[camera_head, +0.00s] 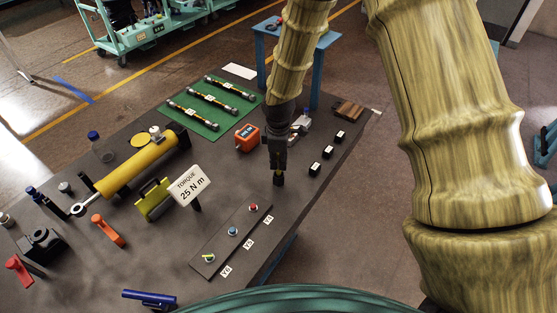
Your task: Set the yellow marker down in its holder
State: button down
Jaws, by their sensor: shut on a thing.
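My gripper (278,174) points down over the right part of the dark table, to the left of three small black blocks. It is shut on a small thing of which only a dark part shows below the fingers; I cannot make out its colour. A small yellow piece (209,257) sits at the near end of a dark strip (220,247), beside the Y6 label. I cannot tell whether it is the yellow marker. A blue-topped piece (232,231) and a red-topped piece (253,208) stand farther along the strip. Which thing is the marker's holder is not clear.
A torque sign (189,187) stands left of my gripper. An orange box (247,138) is close behind it, and black blocks (327,152) are to its right. A yellow cylinder (138,165) and green mat (196,127) lie farther left. Bare table lies between gripper and strip.

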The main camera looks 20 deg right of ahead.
jog(key=shift+f+b, duration=0.65)
jog(key=shift+f, duration=0.7)
jog(key=c, duration=1.4)
grip_release()
notch_tip(320, 180, up, 12)
